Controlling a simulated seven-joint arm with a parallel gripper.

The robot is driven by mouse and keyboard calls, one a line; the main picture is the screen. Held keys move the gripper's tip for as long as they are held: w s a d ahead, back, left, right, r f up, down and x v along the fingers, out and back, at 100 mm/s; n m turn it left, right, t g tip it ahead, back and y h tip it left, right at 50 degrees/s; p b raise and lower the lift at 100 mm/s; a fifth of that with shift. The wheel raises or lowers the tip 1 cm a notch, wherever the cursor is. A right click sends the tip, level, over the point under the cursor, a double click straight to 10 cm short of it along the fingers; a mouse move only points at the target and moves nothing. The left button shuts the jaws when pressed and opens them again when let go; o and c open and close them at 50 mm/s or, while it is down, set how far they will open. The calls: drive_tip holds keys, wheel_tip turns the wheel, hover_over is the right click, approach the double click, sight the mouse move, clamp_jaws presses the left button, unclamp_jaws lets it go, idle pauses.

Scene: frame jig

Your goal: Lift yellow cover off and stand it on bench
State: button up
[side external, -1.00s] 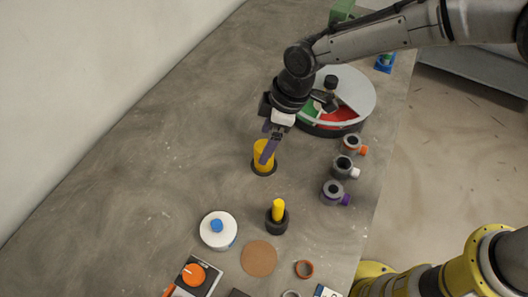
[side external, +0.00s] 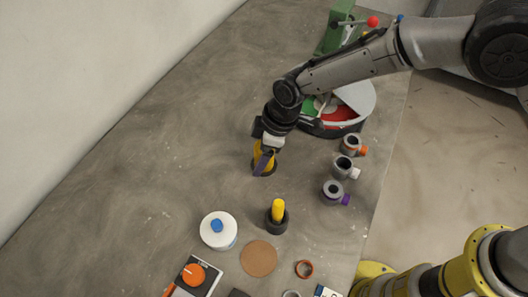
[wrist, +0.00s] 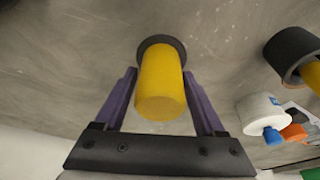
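The yellow cover (wrist: 161,85) is an upright cylinder standing in a dark round base (wrist: 161,41) on the grey bench. In the side view the cover (side external: 257,160) is partly hidden behind my gripper (side external: 261,167). In the wrist view my gripper (wrist: 160,95) has its two purple fingers on either side of the cover. A gap shows between each finger and the cover, so the fingers are open around it and do not visibly grip it.
A dark holder with a yellow peg (side external: 278,211) stands nearby. A white jar with a blue knob (side external: 218,231) and a brown disc (side external: 258,258) lie nearer the camera. Several grey fittings (side external: 345,168) line the right edge. Bare bench (side external: 150,150) lies to the left.

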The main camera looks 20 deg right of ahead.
drive_tip(key=c, duration=1)
drive_tip(key=shift+r, duration=0.1)
drive_tip(key=shift+r, duration=8.75)
